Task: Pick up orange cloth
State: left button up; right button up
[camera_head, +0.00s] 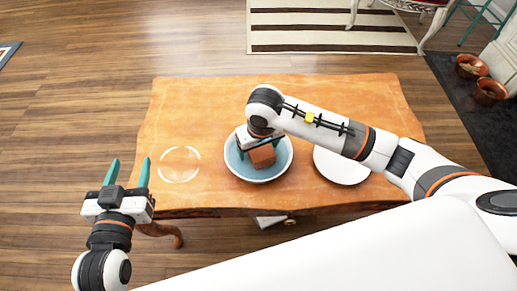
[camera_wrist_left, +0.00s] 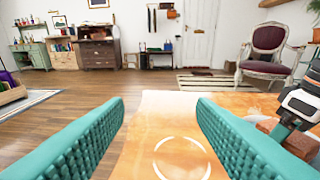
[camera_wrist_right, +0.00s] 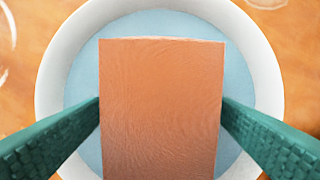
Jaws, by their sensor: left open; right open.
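The orange cloth (camera_head: 262,156) looks like a folded, block-shaped orange-brown piece. It lies in a blue bowl with a white rim (camera_head: 283,168) on the wooden table. My right gripper (camera_head: 258,148) is over the bowl, open, with one finger on each side of the cloth. In the right wrist view the cloth (camera_wrist_right: 160,110) fills the space between the fingertips; whether they touch it I cannot tell. My left gripper (camera_head: 128,172) is open and empty, off the table's left front corner. The left wrist view shows nothing between its fingers (camera_wrist_left: 160,110) but table and room.
A white plate (camera_head: 340,174) lies right of the bowl, partly under my right arm. A pale ring (camera_head: 180,164) marks the bare left part of the orange wooden table (camera_head: 190,105). The far table edge is clear. A striped rug (camera_head: 320,40) and chair stand beyond.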

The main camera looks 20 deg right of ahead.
jog(key=shift+c, duration=0.2)
jog(key=c, duration=1.1)
jog(key=shift+r, duration=0.25)
notch_tip(320, 180, up, 9)
jog(key=shift+f+p, duration=0.1)
jog(key=shift+p, duration=1.1)
jog(key=shift+r, duration=0.45)
pick_arm(q)
jog(key=s+a+f+g+y, duration=0.2)
jog(key=s+f+g, duration=0.3)
jog(key=f+g, duration=0.1)
jog(key=shift+s+a+f+g, duration=0.3)
jog(key=shift+a+f, duration=0.05)
jog(key=shift+f, duration=0.5)
pick_arm(e)
jog(key=shift+o, duration=0.9)
